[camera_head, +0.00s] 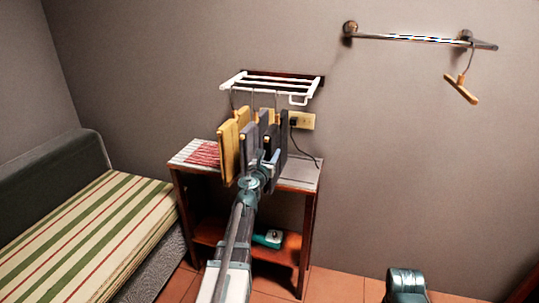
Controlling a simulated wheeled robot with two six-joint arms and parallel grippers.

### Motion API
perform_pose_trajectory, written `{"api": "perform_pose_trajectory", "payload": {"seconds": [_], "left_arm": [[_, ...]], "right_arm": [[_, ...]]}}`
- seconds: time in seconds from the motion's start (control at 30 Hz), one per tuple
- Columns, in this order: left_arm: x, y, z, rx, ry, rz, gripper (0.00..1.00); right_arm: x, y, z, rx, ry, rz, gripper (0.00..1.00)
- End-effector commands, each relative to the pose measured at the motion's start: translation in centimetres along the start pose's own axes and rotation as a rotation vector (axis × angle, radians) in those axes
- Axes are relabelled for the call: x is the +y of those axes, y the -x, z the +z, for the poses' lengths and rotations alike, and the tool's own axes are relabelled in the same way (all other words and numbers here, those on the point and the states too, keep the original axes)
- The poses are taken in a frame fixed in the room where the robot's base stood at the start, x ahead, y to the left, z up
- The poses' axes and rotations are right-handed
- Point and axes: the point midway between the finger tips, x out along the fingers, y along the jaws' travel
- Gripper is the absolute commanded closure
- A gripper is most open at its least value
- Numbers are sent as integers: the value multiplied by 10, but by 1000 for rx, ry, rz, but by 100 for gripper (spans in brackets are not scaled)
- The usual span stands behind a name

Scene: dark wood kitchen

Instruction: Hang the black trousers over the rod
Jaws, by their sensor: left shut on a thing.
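Several folded trousers hang in a row under the white wall rack: mustard ones at the left, grey-blue ones in the middle, and dark ones at the right. The black trousers (283,140) are at the right end of the row. My left gripper (268,160) is at the lower part of the dark trousers, shut on cloth that looks black; its fingertips are partly hidden among the garments. A metal rod (405,38) is fixed high on the wall at the right, with no trousers on it. My right gripper is out of view; only a part of my right arm shows at the bottom.
The white rack (272,84) is on the wall above a small wooden table (309,190). A wooden hanger (461,89) hangs from the rod's right end. A socket (303,121) with a plug and cord is behind the trousers. A striped bed (85,235) stands left.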

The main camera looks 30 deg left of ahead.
Motion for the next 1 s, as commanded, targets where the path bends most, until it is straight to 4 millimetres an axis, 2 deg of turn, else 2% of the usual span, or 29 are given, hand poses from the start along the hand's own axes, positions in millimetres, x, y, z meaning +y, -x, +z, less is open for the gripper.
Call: {"api": "perform_pose_trajectory", "payload": {"seconds": [0.17, 0.2, 0.37, 0.77, 1.0], "left_arm": [[0, 0, 0, 0, 1, 0, 100], [0, 0, 0, 0, 1, 0, 57], [0, 0, 0, 0, 0, 0, 29], [-2, 2, 0, 0, 0, 0, 28], [-14, 20, 0, 0, 0, -2, 28]], "right_arm": [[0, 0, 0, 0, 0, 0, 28], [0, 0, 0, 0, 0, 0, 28], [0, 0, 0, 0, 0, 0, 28], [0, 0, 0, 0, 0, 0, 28], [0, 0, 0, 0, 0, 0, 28]]}}
